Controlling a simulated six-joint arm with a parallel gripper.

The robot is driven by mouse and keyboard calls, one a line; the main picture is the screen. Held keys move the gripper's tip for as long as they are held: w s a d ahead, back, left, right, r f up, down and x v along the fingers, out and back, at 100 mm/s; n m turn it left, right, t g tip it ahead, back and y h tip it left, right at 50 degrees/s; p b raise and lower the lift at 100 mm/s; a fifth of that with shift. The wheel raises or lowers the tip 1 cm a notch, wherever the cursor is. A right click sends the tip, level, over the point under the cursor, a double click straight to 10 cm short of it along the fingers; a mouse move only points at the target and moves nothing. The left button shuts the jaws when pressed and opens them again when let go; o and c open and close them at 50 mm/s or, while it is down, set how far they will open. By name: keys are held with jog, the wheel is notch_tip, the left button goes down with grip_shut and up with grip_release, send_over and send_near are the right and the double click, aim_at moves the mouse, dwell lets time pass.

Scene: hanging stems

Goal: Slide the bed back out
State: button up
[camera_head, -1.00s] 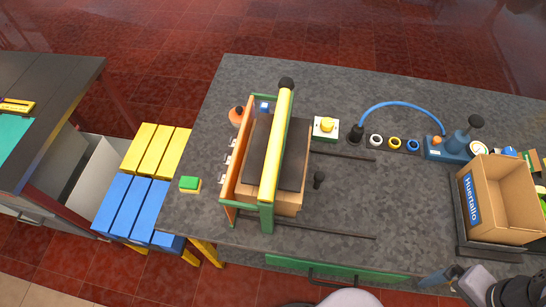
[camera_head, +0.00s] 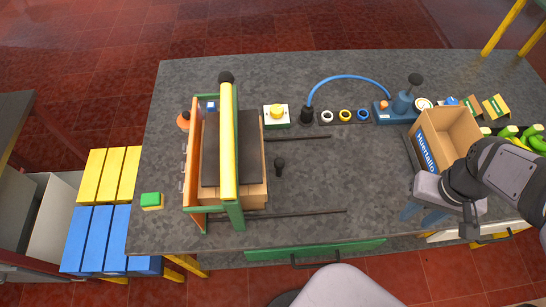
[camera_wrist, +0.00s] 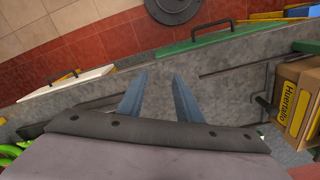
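The bed sits inside a green and orange frame (camera_head: 235,215) with a yellow top bar (camera_head: 228,140). A dark plate (camera_head: 250,145) lies over a brown cardboard-coloured block (camera_head: 253,193) there; I cannot tell which part is the bed itself. A black upright knob (camera_head: 280,164) stands just right of the block. Two dark rails (camera_head: 300,214) run out to the right, bare beyond the frame. My gripper (camera_head: 425,212) is at the table's front right, well away from the bed and knob. In the wrist view my gripper (camera_wrist: 160,97) has two blue fingers apart with nothing between them.
An open cardboard box (camera_head: 445,140) stands close behind my gripper. A yellow button box (camera_head: 277,116) and a blue hose (camera_head: 345,78) leading to a blue pump (camera_head: 402,104) lie along the back. The tabletop between rails and box is clear.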

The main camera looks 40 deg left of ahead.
jog(key=w+a+n+b, duration=0.1)
jog(key=w+a+n, duration=0.3)
jog(key=a, duration=0.7)
jog(key=n+b, duration=0.2)
jog(key=n, duration=0.8)
send_over(280, 161)
notch_tip(280, 161, down, 2)
jog(key=shift+s+f, duration=0.1)
jog(key=shift+f, duration=0.05)
jog(key=shift+f+p, duration=1.4)
jog(key=shift+f, duration=2.25)
jog(key=shift+c, duration=0.6)
grip_shut()
